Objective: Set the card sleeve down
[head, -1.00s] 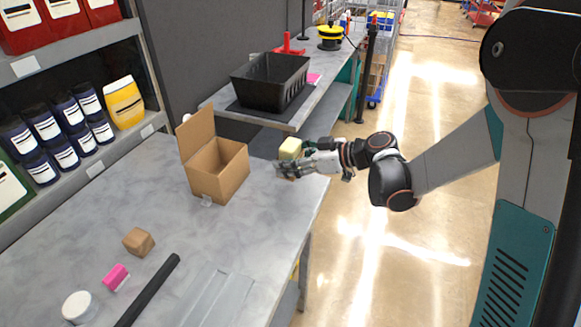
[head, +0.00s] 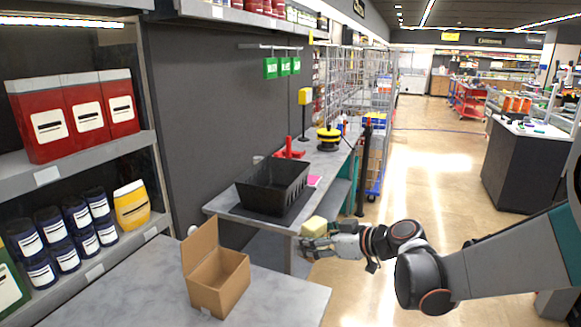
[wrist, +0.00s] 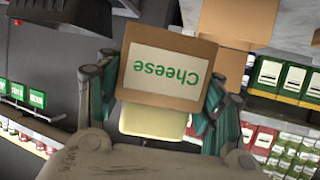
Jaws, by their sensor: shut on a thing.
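The brown card sleeve (wrist: 125,93), with a white label reading "Cheese" upside down, is in the wrist view between my gripper's fingers. A pale yellow block (wrist: 152,121) sticks out of its lower edge. My gripper (wrist: 160,92) is shut, with one dark green finger on each side of the sleeve. In the head view, my gripper (head: 305,243) is in the air between the near table and the far bench, with the pale yellow block (head: 313,226) at its top. The sleeve is hard to make out there.
An open cardboard box (head: 222,283) stands on the near grey table (head: 287,296). A black tray (head: 262,200) sits on a dark mat on the far bench (head: 222,204), with a red item (head: 290,153) behind it. Shelves of canisters stand at left.

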